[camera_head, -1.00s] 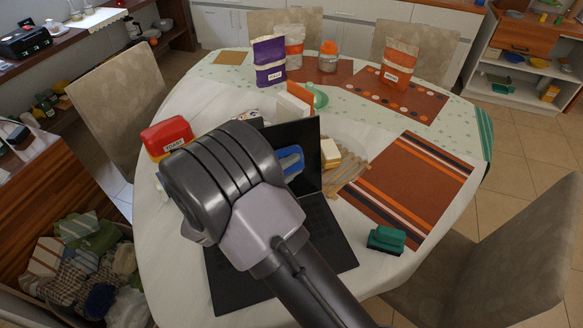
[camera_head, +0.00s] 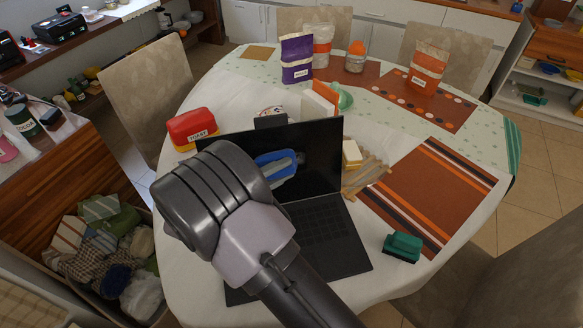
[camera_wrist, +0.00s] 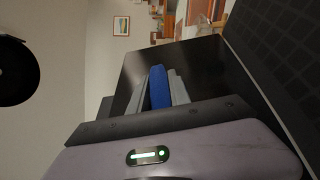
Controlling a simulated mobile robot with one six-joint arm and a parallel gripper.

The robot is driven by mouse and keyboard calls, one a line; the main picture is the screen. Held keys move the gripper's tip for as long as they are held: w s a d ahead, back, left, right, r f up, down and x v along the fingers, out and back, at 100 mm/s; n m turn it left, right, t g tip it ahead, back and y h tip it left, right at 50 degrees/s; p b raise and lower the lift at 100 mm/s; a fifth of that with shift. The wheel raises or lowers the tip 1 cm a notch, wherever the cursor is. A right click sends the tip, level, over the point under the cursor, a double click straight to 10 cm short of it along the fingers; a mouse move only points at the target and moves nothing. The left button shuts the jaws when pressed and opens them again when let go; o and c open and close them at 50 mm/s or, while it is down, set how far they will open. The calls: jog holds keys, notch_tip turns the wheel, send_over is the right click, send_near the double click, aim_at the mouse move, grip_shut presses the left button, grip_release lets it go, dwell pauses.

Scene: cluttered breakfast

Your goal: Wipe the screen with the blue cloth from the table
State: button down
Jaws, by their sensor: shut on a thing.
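The laptop stands open on the table, its dark screen (camera_head: 322,150) upright and its keyboard (camera_head: 322,222) toward me. My gripper (camera_head: 292,163) is in front of the left-middle of the screen, shut on the blue cloth (camera_head: 268,158). In the wrist view the cloth (camera_wrist: 158,86) shows as a blue strip between the grey fingers, with the dark screen (camera_wrist: 190,62) just beyond. I cannot tell whether the cloth touches the screen. My arm hides the laptop's left side and part of the gripper.
A red and yellow box (camera_head: 192,128) stands left of the screen. A wooden rack (camera_head: 368,175) and a green sponge-like block (camera_head: 402,246) lie to the right. Bags and jars stand at the back, including a purple bag (camera_head: 297,60). The striped placemat (camera_head: 440,190) is mostly clear.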

jog(key=shift+s+a+p, duration=0.2)
jog(key=shift+s+a, duration=0.1)
jog(key=shift+a, duration=0.55)
jog(key=shift+s+a+p, duration=0.15)
jog(key=shift+s+a, duration=0.15)
jog(key=shift+a, duration=0.55)
jog(key=shift+w+d+p, duration=0.2)
jog(key=shift+w+d, duration=0.2)
jog(key=shift+d, duration=0.5)
jog(key=shift+w+d+p, duration=0.15)
jog(key=shift+w+d, duration=0.25)
jog(key=shift+d, duration=0.45)
jog(key=w+d, duration=0.2)
jog(key=d, duration=0.5)
jog(key=shift+w+p, duration=0.2)
jog(key=shift+p, duration=0.1)
jog(key=shift+s+d+r+p, duration=0.25)
jog(key=shift+s+d+p, duration=0.1)
jog(key=shift+s, duration=0.55)
jog(key=shift+s+d+r+p, duration=0.25)
jog(key=shift+s+p, duration=0.1)
jog(key=shift+s, duration=0.6)
jog(key=shift+s+d+r+p, duration=0.2)
jog(key=shift+s+d+p, duration=0.15)
jog(key=shift+s, duration=0.55)
jog(key=s, duration=0.2)
jog(key=shift+s+d+r+p, duration=0.35)
jog(key=shift+d+r+p, duration=0.05)
